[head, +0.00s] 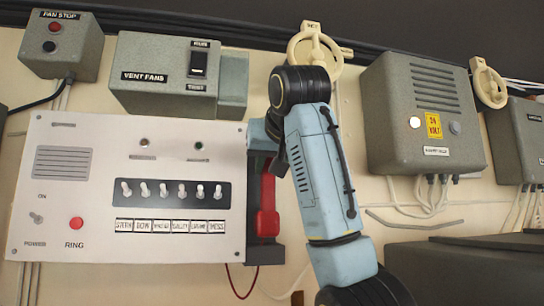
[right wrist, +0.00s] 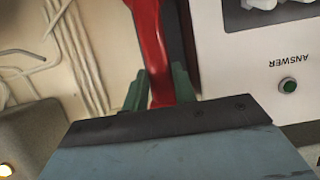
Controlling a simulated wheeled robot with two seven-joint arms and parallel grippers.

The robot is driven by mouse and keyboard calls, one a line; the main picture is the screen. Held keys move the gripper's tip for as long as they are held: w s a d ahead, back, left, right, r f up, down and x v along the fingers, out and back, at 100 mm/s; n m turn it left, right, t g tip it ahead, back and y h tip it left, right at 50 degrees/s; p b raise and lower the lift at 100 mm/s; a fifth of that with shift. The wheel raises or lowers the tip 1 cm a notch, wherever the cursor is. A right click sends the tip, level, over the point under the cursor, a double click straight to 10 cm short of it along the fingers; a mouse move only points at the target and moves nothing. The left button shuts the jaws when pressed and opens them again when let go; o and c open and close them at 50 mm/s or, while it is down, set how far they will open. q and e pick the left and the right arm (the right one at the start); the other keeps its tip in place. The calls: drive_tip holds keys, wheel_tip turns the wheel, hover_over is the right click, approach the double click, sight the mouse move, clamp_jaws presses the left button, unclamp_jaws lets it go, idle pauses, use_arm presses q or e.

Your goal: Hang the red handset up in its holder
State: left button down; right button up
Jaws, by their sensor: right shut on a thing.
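The red handset (head: 267,205) is upright at the right side of the pale intercom panel (head: 80,200), in front of a dark holder (head: 265,255). The handset's lower end is at the holder's lower block; I cannot tell whether it is seated. My blue right arm covers part of its upper end. In the right wrist view, the green fingers of my right gripper (right wrist: 160,92) are shut on the red handset (right wrist: 148,35), one on each side. A dark strip of the holder (right wrist: 180,45) shows beside it. My left gripper is not in view.
A grey vent fans box (head: 150,75) is above the panel, and a 24 volt box (head: 425,115) is to the right of my arm. A cream handwheel (head: 314,50) sits behind my arm. A thin red cord (head: 238,290) hangs below the holder.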

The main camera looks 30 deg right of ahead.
sight(269, 184)
drive_tip(key=shift+w+d+r+p, duration=0.1)
drive_tip(key=shift+w+d+p, duration=0.2)
drive_tip(key=shift+w+p, duration=0.55)
drive_tip(key=shift+w+d+p, duration=0.25)
drive_tip(key=shift+w+p, duration=0.2)
drive_tip(key=shift+w, duration=0.65)
drive_tip(key=shift+f+b, duration=0.55)
drive_tip(key=shift+f, duration=0.05)
drive_tip(key=shift+r, duration=0.15)
drive_tip(key=shift+s+f, duration=0.1)
drive_tip(key=shift+f, duration=0.1)
drive_tip(key=shift+f+b, duration=1.75)
drive_tip(key=shift+f, duration=0.2)
idle(3.1)
